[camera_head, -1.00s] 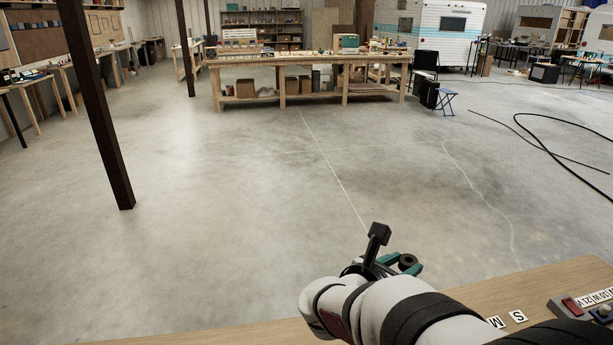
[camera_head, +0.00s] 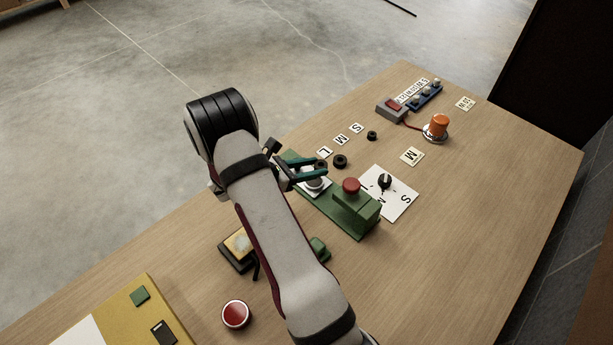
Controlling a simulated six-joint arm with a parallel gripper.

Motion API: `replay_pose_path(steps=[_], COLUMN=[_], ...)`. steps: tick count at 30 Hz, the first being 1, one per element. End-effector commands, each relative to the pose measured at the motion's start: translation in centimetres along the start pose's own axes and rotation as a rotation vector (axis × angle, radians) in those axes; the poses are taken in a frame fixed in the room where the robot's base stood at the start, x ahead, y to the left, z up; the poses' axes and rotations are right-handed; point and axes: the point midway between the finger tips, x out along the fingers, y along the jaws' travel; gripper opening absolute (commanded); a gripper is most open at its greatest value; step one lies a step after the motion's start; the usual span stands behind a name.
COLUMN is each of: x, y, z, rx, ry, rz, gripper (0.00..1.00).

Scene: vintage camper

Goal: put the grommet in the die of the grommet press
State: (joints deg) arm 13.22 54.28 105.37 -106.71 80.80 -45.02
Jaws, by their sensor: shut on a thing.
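The grommet press is a green base (camera_head: 343,215) with a green block and a red knob (camera_head: 351,186) on the wooden bench. A pale round die (camera_head: 316,185) sits at its left part, partly covered by my gripper. My gripper (camera_head: 312,170), with teal fingers, is over that end of the press, close above the die. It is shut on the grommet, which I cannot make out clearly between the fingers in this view. I cannot tell whether the grommet touches the die. Two other black grommets lie on the bench, one (camera_head: 340,162) right of my gripper and a smaller one (camera_head: 372,135) farther back.
Letter cards L (camera_head: 325,152), M (camera_head: 340,140) and S (camera_head: 356,127) lie behind the press. A selector dial (camera_head: 385,181) is to its right, an orange beacon (camera_head: 436,126) beyond. A red button (camera_head: 235,314) is at the front. The bench's right side (camera_head: 470,220) is clear.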

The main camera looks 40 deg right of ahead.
Motion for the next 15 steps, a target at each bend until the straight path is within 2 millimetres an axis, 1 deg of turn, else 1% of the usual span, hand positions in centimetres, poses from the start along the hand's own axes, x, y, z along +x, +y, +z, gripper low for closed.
replay_pose_path(steps=[1,3,5,6,9,15], x=[-0.2,-0.3,0.0,0.3,1.0,1.1], y=[0.7,1.2,1.4,1.4,1.4,1.4], z=[-0.6,-1.2,-2.3,-3.1,-4.6,-4.9], rx=[-0.001,0.000,-0.003,-0.005,-0.004,0.000], ry=[-0.001,-0.001,0.000,0.000,0.000,0.000], rz=[0.001,0.000,-0.001,-0.001,0.000,0.001], gripper=[0.00,0.00,0.00,0.00,0.00,0.00])
